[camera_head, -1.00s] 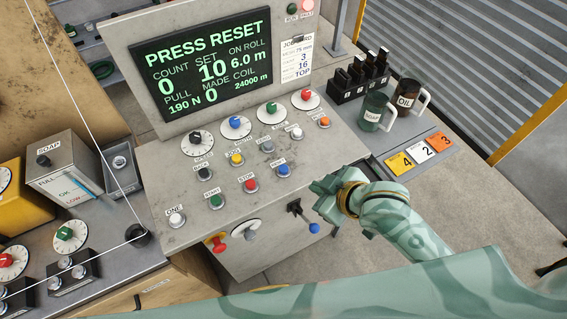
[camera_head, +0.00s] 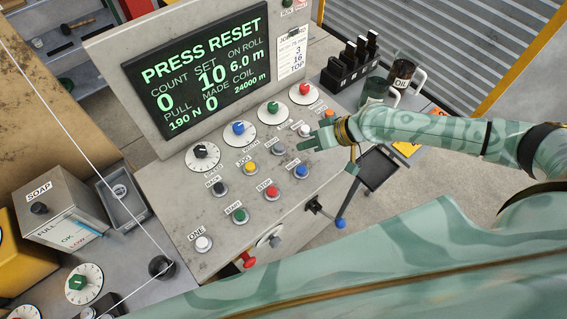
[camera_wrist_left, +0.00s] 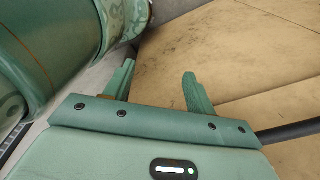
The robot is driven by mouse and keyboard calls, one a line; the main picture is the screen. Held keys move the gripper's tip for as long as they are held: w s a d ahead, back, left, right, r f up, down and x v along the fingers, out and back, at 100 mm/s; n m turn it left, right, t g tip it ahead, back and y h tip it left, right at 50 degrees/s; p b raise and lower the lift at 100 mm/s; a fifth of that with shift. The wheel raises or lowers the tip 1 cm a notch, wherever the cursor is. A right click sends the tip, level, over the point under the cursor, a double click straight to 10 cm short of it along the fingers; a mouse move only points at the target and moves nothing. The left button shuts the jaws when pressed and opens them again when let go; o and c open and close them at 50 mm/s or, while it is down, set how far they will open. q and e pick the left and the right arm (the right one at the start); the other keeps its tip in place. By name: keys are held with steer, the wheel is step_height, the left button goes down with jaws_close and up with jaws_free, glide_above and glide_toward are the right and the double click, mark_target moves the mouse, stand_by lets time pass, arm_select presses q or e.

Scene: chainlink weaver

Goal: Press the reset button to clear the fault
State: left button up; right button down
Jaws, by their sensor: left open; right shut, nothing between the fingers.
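The grey control panel (camera_head: 165,190) has a screen (camera_head: 205,75) reading PRESS RESET in green. Its upper button row runs from a black button (camera_head: 220,188) through yellow (camera_head: 250,169) and grey (camera_head: 278,148) to a white button (camera_head: 304,130) and an orange one (camera_head: 327,112). I cannot clearly read which label says reset. My right gripper (camera_head: 305,145) is shut and empty, its tips over the panel close to the white button; I cannot tell whether they touch. My left gripper (camera_wrist_left: 158,85) is open and empty in the left wrist view, near a brown board.
Dials (camera_head: 238,133) line the panel above the buttons. ONE, START, STOP and blue (camera_head: 301,171) buttons lie below. A blue-tipped lever (camera_head: 340,223) juts from the panel's front. Mugs (camera_head: 403,75) and a black rack (camera_head: 352,72) stand behind my right arm.

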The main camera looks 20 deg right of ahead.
steer(key=b, duration=0.7)
glide_above(305, 170)
step_height(305, 170, down, 7)
steer(key=shift+f, duration=0.1)
arm_select(q)
step_height(305, 170, down, 8)
steer(key=s+d+b, duration=0.1)
steer(key=shift+d+f, duration=0.15)
steer(key=shift+d, duration=0.15)
arm_select(e)
steer(key=shift+f, duration=0.8)
arm_select(q)
steer(key=shift+s+f, duration=0.1)
arm_select(e)
steer(key=shift+f, duration=0.15)
stand_by(0.3)
arm_select(q)
steer(key=shift+f+b, duration=0.1)
steer(key=shift+b, duration=0.25)
arm_select(e)
steer(key=shift+f, duration=0.25)
